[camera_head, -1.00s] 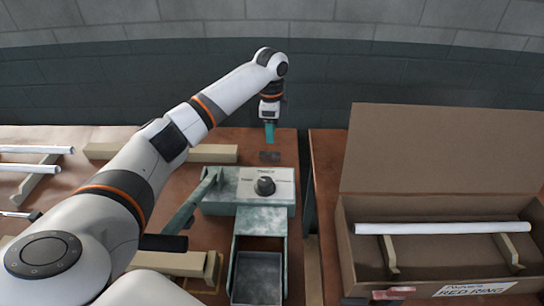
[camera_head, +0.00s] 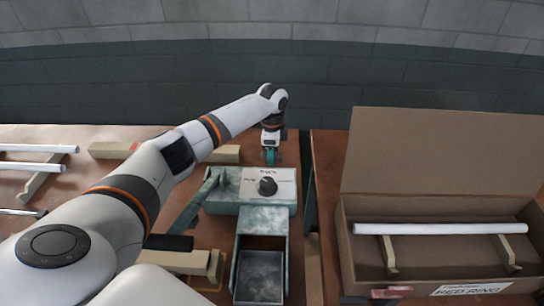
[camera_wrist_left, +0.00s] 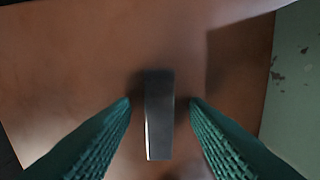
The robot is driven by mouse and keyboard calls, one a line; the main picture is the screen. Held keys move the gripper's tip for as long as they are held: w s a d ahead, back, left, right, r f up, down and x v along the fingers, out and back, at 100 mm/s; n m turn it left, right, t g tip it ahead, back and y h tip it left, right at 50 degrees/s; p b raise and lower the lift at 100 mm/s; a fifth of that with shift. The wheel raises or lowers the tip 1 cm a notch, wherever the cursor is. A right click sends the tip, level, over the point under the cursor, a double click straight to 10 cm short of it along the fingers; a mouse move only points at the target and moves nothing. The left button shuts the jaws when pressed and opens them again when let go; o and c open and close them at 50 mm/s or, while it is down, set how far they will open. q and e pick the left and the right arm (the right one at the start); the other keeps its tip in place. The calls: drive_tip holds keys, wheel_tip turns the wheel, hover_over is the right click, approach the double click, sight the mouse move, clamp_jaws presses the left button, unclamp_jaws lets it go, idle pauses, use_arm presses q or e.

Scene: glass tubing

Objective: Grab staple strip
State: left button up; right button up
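The staple strip (camera_wrist_left: 159,115) is a small grey metal bar lying on the brown table. In the left wrist view it lies lengthwise between the two green fingers of my left gripper (camera_wrist_left: 160,103). The fingers are open, one on each side, with a gap to the strip on both sides. In the head view the left gripper (camera_head: 271,156) points down just behind the green box with the dial, and the strip cannot be made out there. My right gripper is in neither view.
The green dial box (camera_head: 222,207) stands just in front of the left gripper, with an open metal drawer (camera_head: 237,262) toward me. Beige rails (camera_head: 225,154) lie to the left. A cardboard box (camera_head: 440,160) holding a white tube (camera_head: 440,228) stands at right.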

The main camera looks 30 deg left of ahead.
use_arm(q)
clamp_jaws()
